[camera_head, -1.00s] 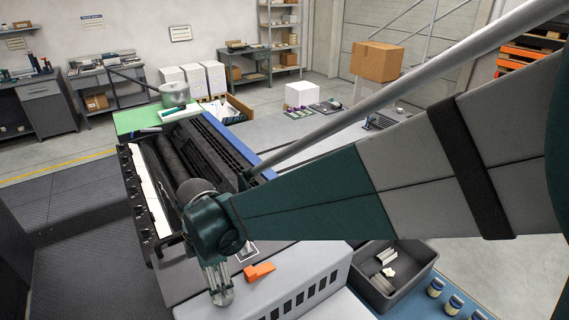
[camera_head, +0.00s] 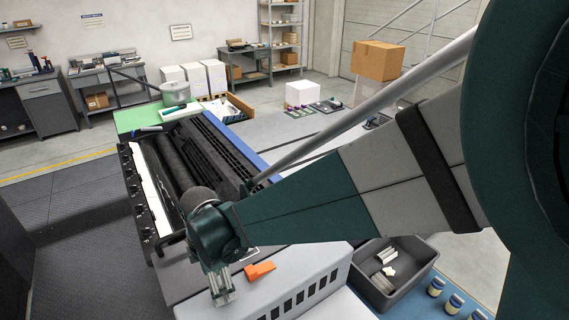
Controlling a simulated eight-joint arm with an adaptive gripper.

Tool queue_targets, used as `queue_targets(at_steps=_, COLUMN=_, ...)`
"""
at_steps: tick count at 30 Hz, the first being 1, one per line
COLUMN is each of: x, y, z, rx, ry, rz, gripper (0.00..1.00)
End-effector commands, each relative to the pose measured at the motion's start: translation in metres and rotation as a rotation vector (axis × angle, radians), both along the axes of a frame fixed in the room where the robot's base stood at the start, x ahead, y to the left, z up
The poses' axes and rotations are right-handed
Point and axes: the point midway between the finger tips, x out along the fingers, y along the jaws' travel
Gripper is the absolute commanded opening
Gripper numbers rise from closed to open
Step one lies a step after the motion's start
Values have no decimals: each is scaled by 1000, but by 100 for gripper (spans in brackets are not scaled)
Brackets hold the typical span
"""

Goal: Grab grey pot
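A grey pot (camera_head: 175,94) with a long dark handle (camera_head: 134,82) shows at the far end of the ink machine, by the green surface (camera_head: 136,120). The handle points to the upper left. My gripper (camera_head: 222,292) hangs downward at the near end of the machine, far from the pot and left of an orange wedge-shaped piece (camera_head: 260,270). The fingers look small and close together; I cannot tell whether they are open or shut. I see nothing held in them.
The black roller unit (camera_head: 180,160) lies between my gripper and the pot. A grey bin (camera_head: 405,283) with pale pieces and several small jars (camera_head: 436,287) stand at the lower right. A white tray (camera_head: 186,112) lies just in front of the pot.

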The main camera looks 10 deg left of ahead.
Motion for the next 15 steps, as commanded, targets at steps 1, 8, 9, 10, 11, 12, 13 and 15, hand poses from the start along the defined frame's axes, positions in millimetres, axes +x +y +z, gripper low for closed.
queue_targets(at_steps=1, x=0, y=0, z=0, rx=0, ry=0, rz=0, gripper=52)
queue_targets(at_steps=8, x=0, y=0, z=-9, rx=0, ry=0, rz=0, gripper=52)
queue_targets(at_steps=9, x=1, y=1, z=-12, rx=0, ry=0, rz=0, gripper=52)
queue_targets(at_steps=10, x=1, y=1, z=-14, rx=0, ry=0, rz=0, gripper=52)
queue_targets(at_steps=11, x=1, y=1, z=-17, rx=0, ry=0, rz=0, gripper=52)
queue_targets(at_steps=12, x=1, y=2, z=-21, rx=0, ry=0, rz=0, gripper=52)
queue_targets(at_steps=13, x=1, y=2, z=-23, rx=0, ry=0, rz=0, gripper=52)
queue_targets(at_steps=15, x=2, y=2, z=-30, rx=0, ry=0, rz=0, gripper=52)
